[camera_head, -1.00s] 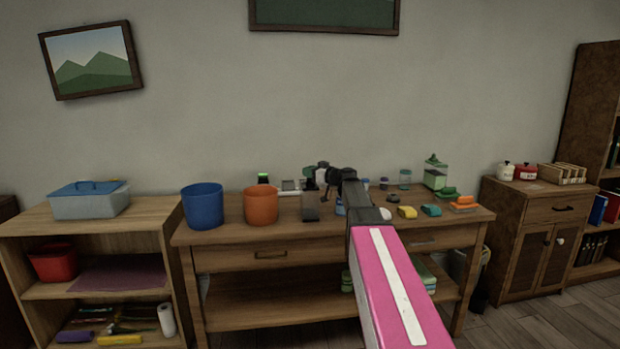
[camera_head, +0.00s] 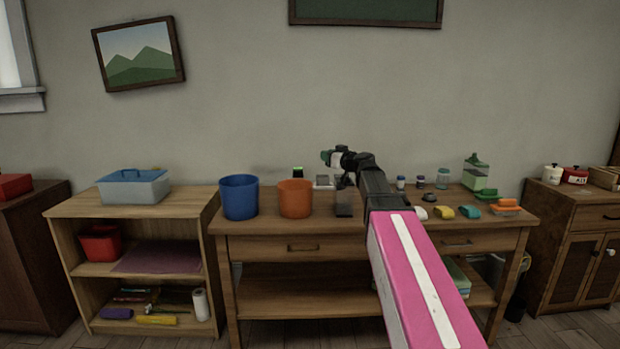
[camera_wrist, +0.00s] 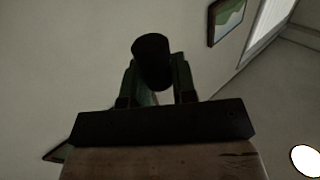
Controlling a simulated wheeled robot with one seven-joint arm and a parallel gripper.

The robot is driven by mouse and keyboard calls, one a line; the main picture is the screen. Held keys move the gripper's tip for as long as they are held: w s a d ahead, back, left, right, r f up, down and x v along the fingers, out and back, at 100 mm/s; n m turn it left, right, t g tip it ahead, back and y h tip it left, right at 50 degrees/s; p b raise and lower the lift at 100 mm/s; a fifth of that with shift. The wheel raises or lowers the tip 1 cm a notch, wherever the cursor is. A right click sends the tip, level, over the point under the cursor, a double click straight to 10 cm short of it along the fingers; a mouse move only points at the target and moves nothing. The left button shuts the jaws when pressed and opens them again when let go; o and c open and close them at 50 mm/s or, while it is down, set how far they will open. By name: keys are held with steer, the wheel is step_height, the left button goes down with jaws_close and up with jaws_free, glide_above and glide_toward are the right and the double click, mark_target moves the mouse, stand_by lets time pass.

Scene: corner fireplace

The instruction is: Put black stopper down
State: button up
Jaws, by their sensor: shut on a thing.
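The black stopper (camera_wrist: 152,62) is a dark, round-ended cylinder in the wrist view. My gripper (camera_wrist: 157,85) is shut on it, with one greenish finger on each side. In the head view, my gripper (camera_head: 327,158) is raised above the wooden table, at the end of the arm and in front of the wall. The stopper is too small and dark to make out there. The wooden table (camera_head: 262,234) stands below and bears several things.
A blue bucket (camera_head: 239,197) and an orange bucket (camera_head: 295,198) stand on the table's left. Sponges such as a yellow one (camera_head: 443,212), small jars and a green bottle (camera_head: 476,174) fill the right. A shelf (camera_head: 75,208) with a lidded box (camera_head: 134,187) stands left.

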steer(key=d+f+m+t+h, duration=0.1)
steer(key=d+m+t+h, duration=0.2)
steer(key=d+m+h, duration=0.4)
steer(key=d+h, duration=0.1)
steer(key=h, duration=0.3)
steer(key=shift+s+f+m+t, duration=0.3)
steer(key=shift+s+f+t, duration=0.05)
steer(key=shift+t, duration=0.05)
